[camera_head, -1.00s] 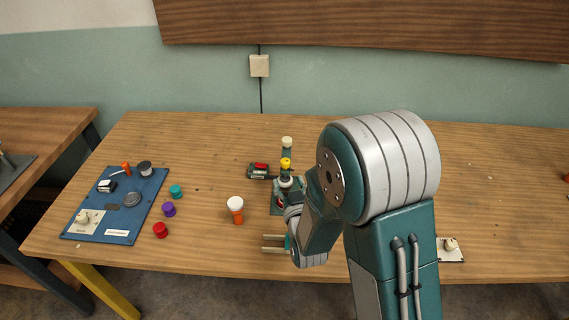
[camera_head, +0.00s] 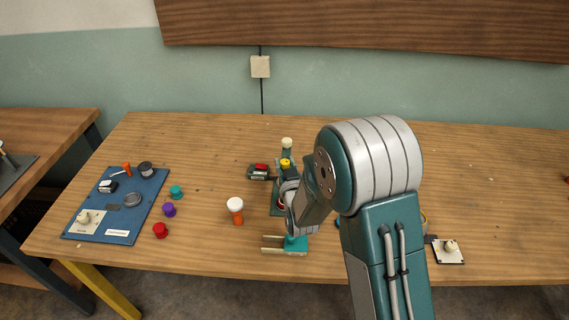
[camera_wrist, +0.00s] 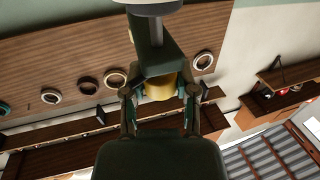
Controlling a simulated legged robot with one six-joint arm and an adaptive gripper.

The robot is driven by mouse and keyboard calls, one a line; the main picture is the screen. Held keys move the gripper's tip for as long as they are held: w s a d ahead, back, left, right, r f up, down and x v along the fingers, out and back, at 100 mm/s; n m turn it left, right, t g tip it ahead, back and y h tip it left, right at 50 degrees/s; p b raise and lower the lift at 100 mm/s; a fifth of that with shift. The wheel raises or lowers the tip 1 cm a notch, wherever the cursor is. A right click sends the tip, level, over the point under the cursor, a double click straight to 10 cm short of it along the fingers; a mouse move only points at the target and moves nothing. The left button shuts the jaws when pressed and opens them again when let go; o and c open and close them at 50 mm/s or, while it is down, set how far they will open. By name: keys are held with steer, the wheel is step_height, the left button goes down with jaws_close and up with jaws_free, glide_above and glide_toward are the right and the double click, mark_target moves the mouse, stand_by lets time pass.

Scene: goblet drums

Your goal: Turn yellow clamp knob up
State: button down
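The yellow clamp knob (camera_head: 285,162) sits on a dark green clamp stand (camera_head: 276,205) near the middle of the table. It also shows in the wrist view (camera_wrist: 160,86), under a dark green arm of the stand. My gripper (camera_wrist: 160,92) has one finger on each side of the knob. The fingers look spread, with narrow gaps beside the knob; contact is hard to judge. In the head view my wrist and forearm hide much of the stand and most of the gripper. A cream knob (camera_head: 287,143) tops the stand's far end.
An orange-and-white goblet drum (camera_head: 236,212) stands left of the stand. A dark device with a red top (camera_head: 260,171) lies close by. Teal, purple and red pieces lie near a blue board (camera_head: 130,222). A pale two-pronged teal piece (camera_head: 296,243) is at the front.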

steer(key=shift+y, duration=0.3)
steer(key=n+g+y, duration=0.1)
steer(key=n+y, duration=0.1)
steer(key=y, duration=0.1)
steer(key=n+g+y, duration=0.2)
steer(key=n+y, duration=0.1)
steer(key=shift+w+d+g+y, duration=0.1)
steer(key=shift+g+y, duration=0.2)
steer(key=shift+y, duration=0.1)
steer(key=n+g+y, duration=0.5)
steer(key=g, duration=0.1)
steer(key=shift+n, duration=0.3)
steer(key=n+g, duration=0.2)
steer(key=g, duration=0.2)
steer(key=n+g+y, duration=0.1)
steer(key=n+g, duration=0.2)
steer(key=g, duration=0.1)
steer(key=shift+g+y, duration=0.3)
steer(key=n+g+h, duration=0.1)
steer(key=n+g, duration=0.1)
steer(key=g, duration=0.1)
steer(key=n+g, duration=0.3)
steer(key=g, duration=0.1)
steer(key=shift+h, duration=0.4)
steer(key=shift+n+g, duration=0.3)
steer(key=shift+g, duration=0.1)
steer(key=shift+r, duration=0.1)
steer(key=shift+c, duration=1.9)
jaws_free()
